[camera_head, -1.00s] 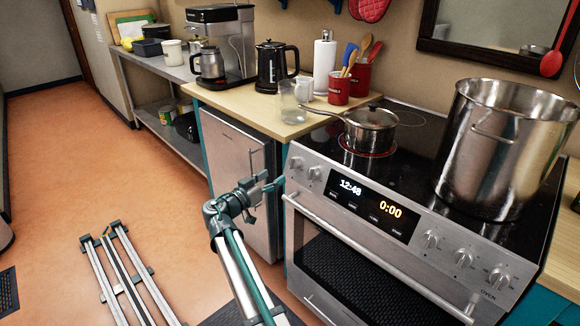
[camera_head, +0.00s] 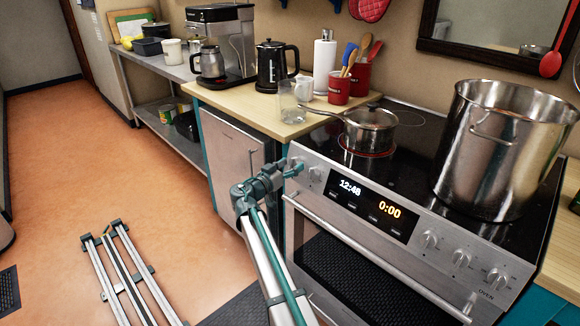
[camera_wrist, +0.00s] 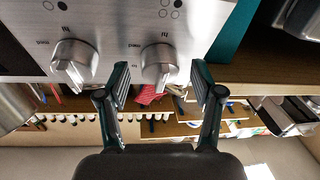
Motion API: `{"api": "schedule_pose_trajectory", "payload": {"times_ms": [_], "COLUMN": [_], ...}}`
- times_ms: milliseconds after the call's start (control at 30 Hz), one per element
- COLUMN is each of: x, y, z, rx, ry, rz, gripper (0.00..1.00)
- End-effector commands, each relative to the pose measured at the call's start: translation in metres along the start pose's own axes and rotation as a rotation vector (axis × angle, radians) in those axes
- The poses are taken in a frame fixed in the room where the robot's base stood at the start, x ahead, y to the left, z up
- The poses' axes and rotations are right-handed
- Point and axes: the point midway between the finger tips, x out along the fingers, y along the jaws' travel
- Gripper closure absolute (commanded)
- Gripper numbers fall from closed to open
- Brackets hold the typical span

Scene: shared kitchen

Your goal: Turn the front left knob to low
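The stove (camera_head: 375,240) has two knobs at the left end of its front panel. My gripper (camera_head: 287,169) is at the leftmost knob (camera_head: 297,163), partly covering it; the second knob (camera_head: 315,174) is just to the right. In the wrist view, which is upside down, my gripper (camera_wrist: 161,78) is open, with one finger on each side of the leftmost knob (camera_wrist: 157,66). Gaps show between the fingers and the knob. I cannot tell how far the fingertips reach along it. The second knob (camera_wrist: 75,63) is outside the fingers, on the left there.
A lidded saucepan (camera_head: 370,130) stands on a red-glowing burner, its handle pointing left over the counter (camera_head: 245,105). A large steel pot (camera_head: 500,150) stands at the stove's right. The oven handle (camera_head: 370,255) runs below the panel. A glass jar (camera_head: 290,108) is near the counter's front edge.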

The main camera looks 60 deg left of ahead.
Motion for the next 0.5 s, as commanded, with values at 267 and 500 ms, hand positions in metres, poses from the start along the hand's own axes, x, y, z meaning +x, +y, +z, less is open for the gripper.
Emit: {"api": "schedule_pose_trajectory", "payload": {"times_ms": [267, 500], "x": [-0.0003, -0.0004], "y": [0.0000, 0.0002], "z": [0.0000, 0.0002], "rx": [0.000, -0.004], "ry": [0.000, 0.000], "rz": [0.000, -0.001], "gripper": [0.79, 0.94]}}
